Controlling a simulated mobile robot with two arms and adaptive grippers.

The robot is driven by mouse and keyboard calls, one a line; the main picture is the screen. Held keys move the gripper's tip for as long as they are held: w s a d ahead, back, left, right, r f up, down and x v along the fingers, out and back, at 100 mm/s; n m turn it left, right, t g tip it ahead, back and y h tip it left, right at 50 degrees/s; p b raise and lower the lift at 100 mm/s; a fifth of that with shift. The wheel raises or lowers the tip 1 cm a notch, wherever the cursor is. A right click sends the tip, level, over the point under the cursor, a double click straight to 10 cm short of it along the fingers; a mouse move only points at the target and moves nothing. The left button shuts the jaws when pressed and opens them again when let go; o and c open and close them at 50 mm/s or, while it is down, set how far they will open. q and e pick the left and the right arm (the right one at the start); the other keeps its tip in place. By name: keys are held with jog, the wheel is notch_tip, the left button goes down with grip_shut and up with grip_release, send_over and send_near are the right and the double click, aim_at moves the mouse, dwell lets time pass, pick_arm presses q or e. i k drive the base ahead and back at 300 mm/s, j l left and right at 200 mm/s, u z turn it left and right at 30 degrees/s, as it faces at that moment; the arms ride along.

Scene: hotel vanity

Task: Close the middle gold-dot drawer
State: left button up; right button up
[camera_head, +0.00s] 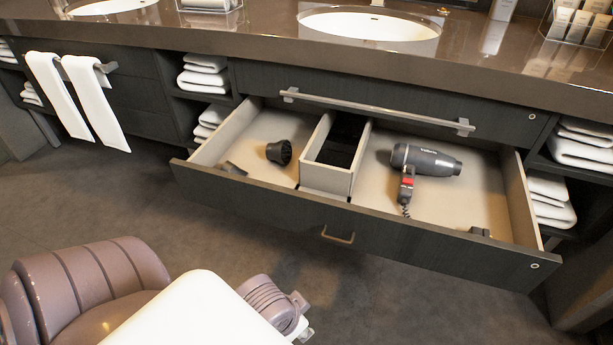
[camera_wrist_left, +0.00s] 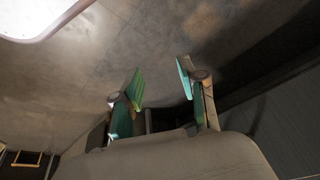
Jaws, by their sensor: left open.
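The middle drawer (camera_head: 330,215) is pulled far out of the dark vanity. Its front has a small brass-coloured handle (camera_head: 338,238) and a small pale dot (camera_head: 535,265) at its right end. Inside are a grey hair dryer (camera_head: 428,160), a dark round attachment (camera_head: 279,152) and a divider box (camera_head: 330,176). My left arm comes in from the lower left, over the floor in front of the drawer. Its gripper is only partly seen at the bottom, apart from the drawer. In the left wrist view the left gripper (camera_wrist_left: 160,88) is open and empty. My right gripper is not in view.
The closed drawer above has a long metal bar handle (camera_head: 375,110). Shelves with folded white towels (camera_head: 548,200) flank the open drawer. Towels (camera_head: 75,95) hang at the left. The floor (camera_head: 110,195) at the left is clear. The counter (camera_head: 240,35) overhangs above.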

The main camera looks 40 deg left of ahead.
aim_at(358, 208)
jog(key=i+u, duration=0.1)
jog(key=u, duration=0.3)
jog(key=l+u, duration=0.1)
jog(key=u, duration=0.3)
jog(key=i+l+u, duration=0.1)
jog(key=u, duration=0.3)
